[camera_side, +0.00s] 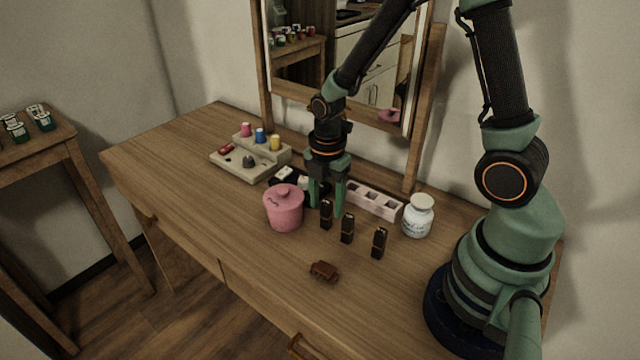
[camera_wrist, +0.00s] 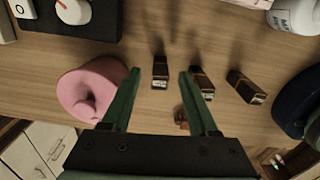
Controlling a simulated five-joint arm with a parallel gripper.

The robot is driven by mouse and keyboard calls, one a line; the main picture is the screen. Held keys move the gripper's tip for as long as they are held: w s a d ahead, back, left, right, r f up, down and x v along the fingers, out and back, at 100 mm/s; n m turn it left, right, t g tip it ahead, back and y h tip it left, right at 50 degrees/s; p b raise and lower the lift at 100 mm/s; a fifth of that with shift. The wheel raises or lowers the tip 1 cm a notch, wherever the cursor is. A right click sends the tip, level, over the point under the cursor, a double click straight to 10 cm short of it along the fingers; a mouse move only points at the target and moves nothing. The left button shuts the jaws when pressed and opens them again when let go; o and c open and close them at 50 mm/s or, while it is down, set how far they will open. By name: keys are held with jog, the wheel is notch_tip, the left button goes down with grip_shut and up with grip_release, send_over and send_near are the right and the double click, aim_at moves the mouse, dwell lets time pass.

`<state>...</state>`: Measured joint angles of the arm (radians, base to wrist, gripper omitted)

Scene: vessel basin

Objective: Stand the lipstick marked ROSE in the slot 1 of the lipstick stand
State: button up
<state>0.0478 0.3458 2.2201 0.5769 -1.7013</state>
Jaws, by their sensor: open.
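Three dark lipsticks with gold bands stand upright in a row: the left one (camera_side: 326,215), the middle one (camera_side: 347,229) and the right one (camera_side: 379,243). The wrist view also shows the left (camera_wrist: 160,72), middle (camera_wrist: 201,84) and right (camera_wrist: 245,86) ones. Their pale end labels are too small to read, so I cannot tell which is ROSE. My gripper (camera_side: 327,206) points down, open and empty. In the wrist view the left lipstick appears between the fingertips (camera_wrist: 160,76), apart from both. The pale pink lipstick stand (camera_side: 373,201), with several square slots, is behind the lipsticks.
A pink lidded pot (camera_side: 284,209) stands close left of my gripper. A white jar (camera_side: 418,216) is right of the stand. A brown clip (camera_side: 324,270) lies in front. A beige tray (camera_side: 236,163) with coloured pieces sits at the back left. The table's front left is clear.

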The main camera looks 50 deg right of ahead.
jog(key=shift+f, duration=0.4)
grip_shut()
jog(key=shift+r, duration=0.15)
